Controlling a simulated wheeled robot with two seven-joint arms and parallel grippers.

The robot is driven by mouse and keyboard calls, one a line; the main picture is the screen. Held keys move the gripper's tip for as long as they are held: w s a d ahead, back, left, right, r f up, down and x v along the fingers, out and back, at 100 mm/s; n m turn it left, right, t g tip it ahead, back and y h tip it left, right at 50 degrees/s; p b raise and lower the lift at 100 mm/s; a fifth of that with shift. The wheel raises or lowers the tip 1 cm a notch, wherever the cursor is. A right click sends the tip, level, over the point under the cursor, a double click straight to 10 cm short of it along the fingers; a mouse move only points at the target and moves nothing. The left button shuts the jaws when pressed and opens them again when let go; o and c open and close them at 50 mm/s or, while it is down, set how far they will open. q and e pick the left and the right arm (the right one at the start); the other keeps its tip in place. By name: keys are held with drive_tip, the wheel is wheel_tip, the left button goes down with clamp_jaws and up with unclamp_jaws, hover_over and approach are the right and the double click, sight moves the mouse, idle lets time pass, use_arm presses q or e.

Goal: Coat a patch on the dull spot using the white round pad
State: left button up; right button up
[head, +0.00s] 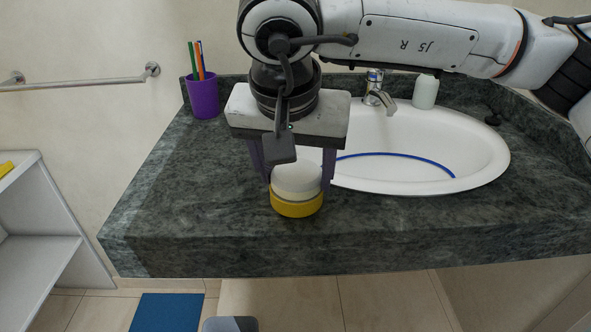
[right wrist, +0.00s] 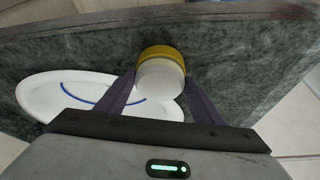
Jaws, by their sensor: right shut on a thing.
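The white round pad (head: 297,180) is between the two dark purple fingers of my right gripper (head: 296,176), which is shut on it. A round yellow piece (head: 297,205) sits directly under the pad, near the front edge of the dark green stone counter (head: 200,190). In the right wrist view the white pad (right wrist: 160,80) shows between the fingers, with the yellow piece (right wrist: 162,52) beyond it against the counter. I cannot tell whether the pad and yellow piece are joined or only touching. I cannot make out a dull spot. My left gripper is not in view.
A white basin (head: 430,185) with a blue curved line (head: 400,155) is set in the counter, right of the pad. A tap (head: 378,95) and a white bottle (head: 425,92) stand behind it. A purple cup (head: 203,97) holds pens at the back left. The counter's left part is clear.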

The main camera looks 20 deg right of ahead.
sight(296, 176)
idle(0.3)
drive_tip(key=shift+r+p, duration=2.55)
drive_tip(key=shift+r, duration=0.95)
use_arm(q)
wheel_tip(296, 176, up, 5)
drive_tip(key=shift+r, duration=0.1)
use_arm(e)
drive_tip(key=s+d+f, duration=0.1)
drive_tip(key=d, duration=0.1)
drive_tip(key=s+d+f+n, duration=0.1)
drive_tip(key=s+d+f, duration=0.1)
drive_tip(key=s+d+f+n, duration=0.1)
drive_tip(key=s+d, duration=0.1)
drive_tip(key=shift+d+f+y, duration=0.25)
drive_tip(key=shift+d+y, duration=0.1)
drive_tip(key=shift+y, duration=0.05)
drive_tip(key=shift+s+d+f, duration=0.15)
drive_tip(key=shift+s, duration=0.15)
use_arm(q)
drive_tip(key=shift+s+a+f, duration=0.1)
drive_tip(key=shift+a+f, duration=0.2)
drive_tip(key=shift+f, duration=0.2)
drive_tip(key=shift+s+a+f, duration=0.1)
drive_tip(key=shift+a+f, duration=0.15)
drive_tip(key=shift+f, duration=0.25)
use_arm(e)
drive_tip(key=shift+d, duration=0.15)
